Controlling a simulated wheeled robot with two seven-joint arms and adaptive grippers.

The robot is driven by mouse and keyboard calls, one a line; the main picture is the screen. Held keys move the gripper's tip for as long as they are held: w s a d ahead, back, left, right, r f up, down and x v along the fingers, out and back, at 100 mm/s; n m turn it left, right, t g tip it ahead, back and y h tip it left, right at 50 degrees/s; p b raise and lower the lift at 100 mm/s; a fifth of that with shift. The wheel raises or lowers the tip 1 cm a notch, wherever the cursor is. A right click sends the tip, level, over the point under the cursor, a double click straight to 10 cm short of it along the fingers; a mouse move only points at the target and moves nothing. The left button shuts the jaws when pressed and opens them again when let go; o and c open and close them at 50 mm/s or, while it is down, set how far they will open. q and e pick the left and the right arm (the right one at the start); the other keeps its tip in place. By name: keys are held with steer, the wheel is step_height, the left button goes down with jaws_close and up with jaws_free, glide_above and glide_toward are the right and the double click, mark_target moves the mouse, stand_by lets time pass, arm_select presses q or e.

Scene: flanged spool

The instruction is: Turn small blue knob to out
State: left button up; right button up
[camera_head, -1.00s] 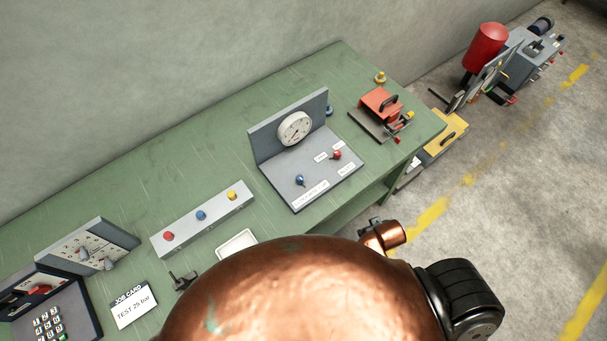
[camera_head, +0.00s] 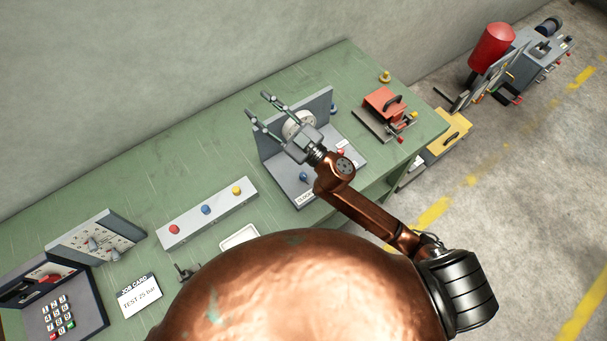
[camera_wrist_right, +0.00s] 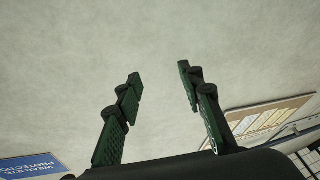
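The small blue knob (camera_head: 303,177) stands on the base of a grey gauge panel (camera_head: 293,192), partly hidden by my right arm, with lettered labels near it. A red knob (camera_head: 341,149) on the same base is also partly hidden. My right gripper (camera_head: 257,104) is open and empty above the panel's left side, its fingers spread up and to the left, away from the blue knob. In the wrist view its fingers (camera_wrist_right: 160,85) are apart with only wall between them. A small dark piece (camera_head: 184,272) beside my body may be my left gripper; its fingers cannot be made out.
A box with red, blue and yellow buttons (camera_head: 208,212) lies left of the panel. A red clamp-like fixture (camera_head: 383,103) stands to its right. A white tray (camera_head: 240,236), job card (camera_head: 140,295) and keypad (camera_head: 58,312) are nearer. Bare green bench (camera_head: 215,150) lies left of the panel.

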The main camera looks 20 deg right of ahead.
steer(key=s+a+n+g+y, duration=0.6)
steer(key=s+a+n+g, duration=0.2)
steer(key=a+n+g, duration=0.45)
steer(key=g+h, duration=0.5)
steer(key=h, duration=1.3)
glide_above(304, 175)
steer(key=f, duration=2.4)
steer(key=shift+a+f, duration=0.25)
steer(key=shift+f, duration=0.1)
steer(key=shift+h, duration=0.3)
steer(key=f, duration=0.4)
steer(key=f+p, duration=0.1)
steer(key=f, duration=0.1)
steer(key=shift+w+d+f, duration=0.15)
steer(key=shift+d+f, duration=0.05)
steer(key=shift+d, duration=0.05)
steer(key=shift+f, duration=0.65)
